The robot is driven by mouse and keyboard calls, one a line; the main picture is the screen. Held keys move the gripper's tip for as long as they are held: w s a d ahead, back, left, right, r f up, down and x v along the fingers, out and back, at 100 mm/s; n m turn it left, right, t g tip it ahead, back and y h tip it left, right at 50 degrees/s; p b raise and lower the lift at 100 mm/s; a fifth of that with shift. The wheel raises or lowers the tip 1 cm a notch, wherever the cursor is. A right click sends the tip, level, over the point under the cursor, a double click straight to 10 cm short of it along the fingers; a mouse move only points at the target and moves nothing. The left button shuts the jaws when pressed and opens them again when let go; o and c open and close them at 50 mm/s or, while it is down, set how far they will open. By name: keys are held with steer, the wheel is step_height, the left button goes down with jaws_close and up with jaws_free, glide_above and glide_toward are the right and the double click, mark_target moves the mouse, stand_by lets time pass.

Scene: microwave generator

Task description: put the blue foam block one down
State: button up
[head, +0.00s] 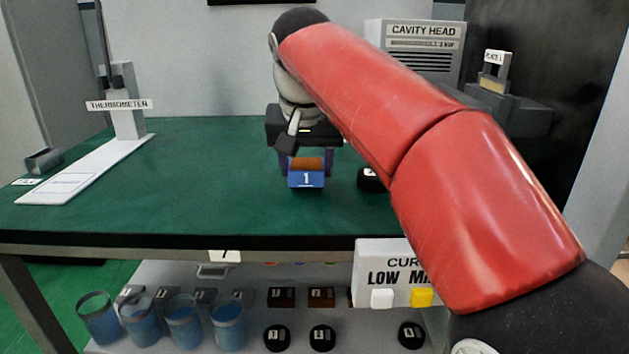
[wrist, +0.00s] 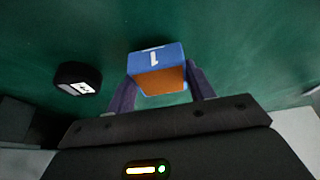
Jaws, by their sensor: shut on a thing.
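The blue foam block one (head: 306,180) has a white "1" on its front and an orange-brown face on top. My gripper (head: 306,168) is shut on it, one finger on each side. In the wrist view the block (wrist: 157,60) sits between the tips of my gripper (wrist: 160,85), with its blue "1" face and orange face showing. The block is over the green tabletop (head: 200,190); I cannot tell whether its underside touches the surface.
A black round piece (head: 371,180) stands just right of the block, partly behind my red arm. A thermometer stand (head: 128,120) is at the left. The cavity head (head: 420,50) is at the back right. The table's middle left is clear. Blue cups (head: 182,322) stand on a lower shelf.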

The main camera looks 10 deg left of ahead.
steer(key=shift+f, duration=0.5)
steer(key=shift+r, duration=0.15)
steer(key=o, duration=0.9)
steer(key=p+v, duration=0.4)
steer(key=v, duration=0.8)
steer(key=shift+s, duration=0.1)
